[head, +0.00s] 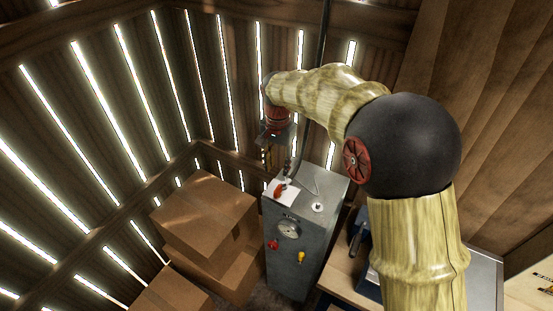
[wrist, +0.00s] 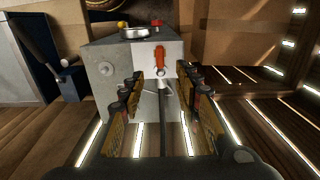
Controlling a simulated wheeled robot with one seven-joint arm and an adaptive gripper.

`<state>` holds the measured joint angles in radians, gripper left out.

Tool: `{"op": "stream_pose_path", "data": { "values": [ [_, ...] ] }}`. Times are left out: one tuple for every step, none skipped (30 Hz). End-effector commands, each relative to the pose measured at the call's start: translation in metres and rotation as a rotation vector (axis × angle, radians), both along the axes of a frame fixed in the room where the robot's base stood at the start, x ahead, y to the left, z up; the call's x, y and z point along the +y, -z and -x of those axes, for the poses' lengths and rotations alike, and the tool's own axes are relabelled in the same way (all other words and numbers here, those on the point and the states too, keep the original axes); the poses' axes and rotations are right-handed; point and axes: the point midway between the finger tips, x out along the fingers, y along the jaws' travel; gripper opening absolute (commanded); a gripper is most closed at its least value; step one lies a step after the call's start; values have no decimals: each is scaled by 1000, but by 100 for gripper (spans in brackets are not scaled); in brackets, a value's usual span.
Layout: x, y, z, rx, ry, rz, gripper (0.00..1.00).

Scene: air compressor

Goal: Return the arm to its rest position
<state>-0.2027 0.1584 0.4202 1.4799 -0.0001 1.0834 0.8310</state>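My arm rises at the right of the head view, bends at a black ball joint and reaches left. My gripper (head: 268,152) hangs above the grey compressor cabinet (head: 309,248). In the wrist view my gripper (wrist: 163,78) has its two yellow-and-black fingers apart, with nothing held between them. The cabinet (wrist: 100,71) lies ahead of them. Its orange-red lever (wrist: 160,58) shows in line with the gap between the fingers, over a white plate. In the head view the lever (head: 279,190) is on the cabinet's top. I cannot tell the exact distance from the fingertips to it.
The cabinet's front has a round gauge (head: 288,229), a red knob (head: 272,245) and a yellow knob (head: 301,257). Cardboard boxes (head: 205,217) are stacked to its left. A workbench (head: 346,283) stands at the right. Slatted wooden walls (head: 90,120) enclose the corner.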

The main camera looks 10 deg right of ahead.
Motion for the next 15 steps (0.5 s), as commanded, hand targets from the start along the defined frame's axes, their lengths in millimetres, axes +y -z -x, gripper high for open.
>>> {"op": "stream_pose_path", "data": {
  "values": [
    [0,0,0,0,0,0,33],
    [0,0,0,0,0,0,33],
    [0,0,0,0,0,0,33],
    [0,0,0,0,0,0,33],
    [0,0,0,0,-1,0,33],
    [0,0,0,0,-5,0,33],
    [0,0,0,0,-11,0,33],
    [0,0,0,0,-22,0,33],
    [0,0,-1,-3,-41,0,33],
    [0,0,-1,-4,-59,-1,33],
    [0,0,-2,-8,-81,-1,33],
    [0,2,-2,-10,-115,-2,33],
    [0,6,1,-6,-144,-1,33],
    [-1,12,6,4,-176,1,33],
    [-3,19,14,18,-220,1,33]
  ]
}}
